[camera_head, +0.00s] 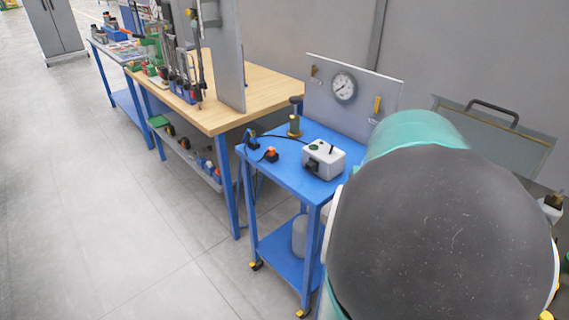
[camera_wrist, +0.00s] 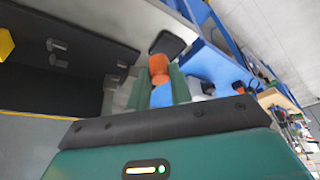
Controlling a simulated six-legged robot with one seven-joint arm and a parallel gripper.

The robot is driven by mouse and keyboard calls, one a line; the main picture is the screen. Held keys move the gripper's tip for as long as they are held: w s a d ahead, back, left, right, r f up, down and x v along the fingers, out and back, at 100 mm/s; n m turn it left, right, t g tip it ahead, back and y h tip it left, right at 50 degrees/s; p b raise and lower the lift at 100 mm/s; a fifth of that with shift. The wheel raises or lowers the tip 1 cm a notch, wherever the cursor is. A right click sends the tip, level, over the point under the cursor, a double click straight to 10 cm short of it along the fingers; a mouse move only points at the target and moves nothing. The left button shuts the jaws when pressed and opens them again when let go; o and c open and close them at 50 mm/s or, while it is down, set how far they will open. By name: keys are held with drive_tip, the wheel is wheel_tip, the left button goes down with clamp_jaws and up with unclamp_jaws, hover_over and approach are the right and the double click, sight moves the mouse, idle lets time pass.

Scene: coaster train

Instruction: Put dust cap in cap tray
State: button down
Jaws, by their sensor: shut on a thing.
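My gripper (camera_wrist: 161,80) shows in the wrist view, its two green fingers shut on an orange piece, which looks like the dust cap (camera_wrist: 158,66). The cap sits between the fingertips, and part of it is hidden by them. A blue patch shows between the fingers below the cap; I cannot tell what it is. A dark, rounded piece (camera_wrist: 169,43) lies just beyond the cap; I cannot tell what it is or whether they touch. I cannot pick out the cap tray for sure in either view. My arm hides the right part of the head view, and my gripper does not show there.
A blue cart (camera_head: 268,176) carries a grey-white box (camera_head: 324,160), a brass post (camera_head: 295,125) and a small orange-topped black piece (camera_head: 271,154). A gauge panel (camera_head: 372,103) stands behind it. A wooden workbench (camera_head: 262,98) is at left. The floor (camera_head: 150,235) at left is clear.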

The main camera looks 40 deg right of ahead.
drive_tip(key=w+d+f, duration=0.1)
drive_tip(key=w+f, duration=0.1)
drive_tip(key=w+d+f, duration=0.1)
drive_tip(key=w+f, duration=0.1)
drive_tip(key=w+d+f, duration=0.2)
drive_tip(key=w+f, duration=0.1)
drive_tip(key=shift+d, duration=0.1)
drive_tip(key=shift+w+d+f, duration=0.1)
drive_tip(key=shift+w+f, duration=0.2)
drive_tip(key=shift+f, duration=1.55)
drive_tip(key=shift+f, duration=0.1)
drive_tip(key=c, duration=1.3)
unclamp_jaws()
drive_tip(key=shift+o, duration=0.2)
drive_tip(key=shift+r, duration=0.45)
drive_tip(key=v, duration=1.1)
drive_tip(key=shift+s+r, duration=0.15)
drive_tip(key=shift+s, duration=0.05)
